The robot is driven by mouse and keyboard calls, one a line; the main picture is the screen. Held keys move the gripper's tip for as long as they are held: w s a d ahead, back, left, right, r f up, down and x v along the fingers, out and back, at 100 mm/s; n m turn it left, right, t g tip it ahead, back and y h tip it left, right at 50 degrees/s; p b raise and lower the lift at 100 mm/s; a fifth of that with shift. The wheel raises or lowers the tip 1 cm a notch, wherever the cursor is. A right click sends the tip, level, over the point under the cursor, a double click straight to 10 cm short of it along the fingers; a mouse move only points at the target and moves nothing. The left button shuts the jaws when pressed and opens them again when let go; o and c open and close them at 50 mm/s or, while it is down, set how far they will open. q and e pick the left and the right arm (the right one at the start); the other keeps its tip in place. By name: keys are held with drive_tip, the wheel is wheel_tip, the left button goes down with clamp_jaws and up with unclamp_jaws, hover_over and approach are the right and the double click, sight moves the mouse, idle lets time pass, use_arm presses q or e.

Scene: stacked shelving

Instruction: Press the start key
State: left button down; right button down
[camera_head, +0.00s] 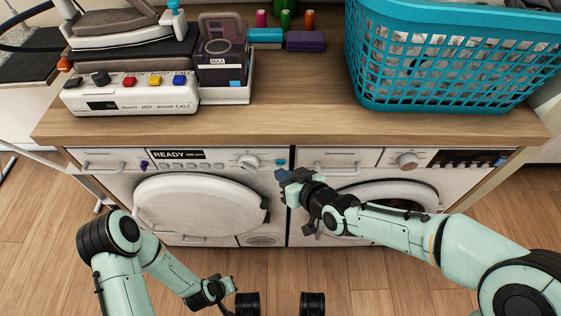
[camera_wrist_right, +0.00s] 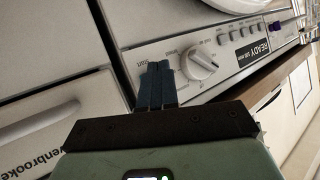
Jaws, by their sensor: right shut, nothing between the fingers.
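The left machine's panel has a READY display (camera_head: 178,154), a white knob (camera_head: 248,162) and a small blue key (camera_head: 281,162) at its right end. My right gripper (camera_head: 282,176) is shut and empty, its blue fingertips just below that key. In the right wrist view the shut fingers (camera_wrist_right: 160,70) point at the panel beside a "Start" label, left of the knob (camera_wrist_right: 199,63). The fingers hide the key there, and I cannot tell whether they touch it. My left gripper (camera_head: 226,287) is low in front of the left machine; its jaws are unclear.
A second machine with its own knob (camera_head: 407,160) stands to the right.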

drive_tip(key=shift+w, duration=0.15)
drive_tip(key=shift+w, duration=0.25)
